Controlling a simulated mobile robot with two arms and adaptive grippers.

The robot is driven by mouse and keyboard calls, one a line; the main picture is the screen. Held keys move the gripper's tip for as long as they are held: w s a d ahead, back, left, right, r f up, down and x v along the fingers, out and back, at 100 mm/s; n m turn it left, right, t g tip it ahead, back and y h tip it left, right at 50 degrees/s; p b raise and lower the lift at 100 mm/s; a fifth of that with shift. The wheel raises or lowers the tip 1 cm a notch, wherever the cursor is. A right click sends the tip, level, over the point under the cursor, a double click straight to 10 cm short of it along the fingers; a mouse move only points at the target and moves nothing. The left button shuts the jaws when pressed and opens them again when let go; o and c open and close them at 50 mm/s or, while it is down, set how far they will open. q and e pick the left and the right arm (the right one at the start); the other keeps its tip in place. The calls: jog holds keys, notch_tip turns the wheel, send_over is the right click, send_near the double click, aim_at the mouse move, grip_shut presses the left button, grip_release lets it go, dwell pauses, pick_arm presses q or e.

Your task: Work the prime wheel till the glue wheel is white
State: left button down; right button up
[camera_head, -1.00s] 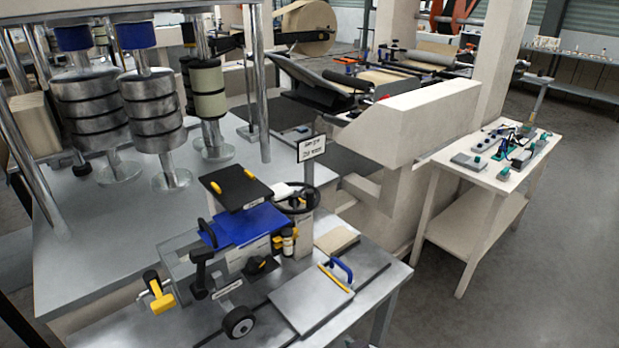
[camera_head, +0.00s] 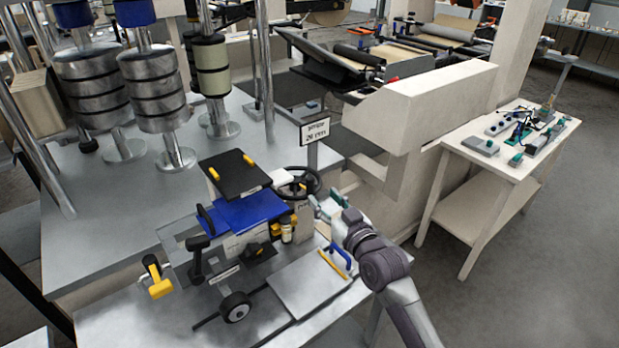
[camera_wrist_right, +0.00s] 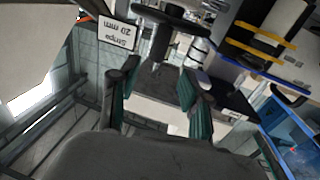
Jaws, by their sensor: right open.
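A black handwheel (camera_head: 297,182), probably the prime wheel, stands on the far right side of the blue-topped glue machine (camera_head: 245,220). It also shows at the top of the right wrist view (camera_wrist_right: 172,20), seen at a slant. My right gripper (camera_head: 322,207) is just in front and to the right of it. In the right wrist view my gripper (camera_wrist_right: 157,100) has its fingers apart and nothing between the tips; the handwheel is beyond them. A small wheel (camera_head: 235,307) with a dark rim and pale hub is at the machine's front; I cannot tell whether it is the glue wheel. My left gripper is not in view.
A sign reading 20 mm (camera_head: 315,131) stands behind the handwheel. Metal rollers (camera_head: 152,90) stand at the back left. A side table (camera_head: 520,145) holds small devices.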

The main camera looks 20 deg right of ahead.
aim_at(312, 184)
jog(key=w, duration=0.2)
jog(key=w+a+p, duration=0.1)
jog(key=w, duration=0.5)
jog(key=shift+w+a+f, duration=0.1)
jog(key=shift+a, duration=0.05)
grip_shut()
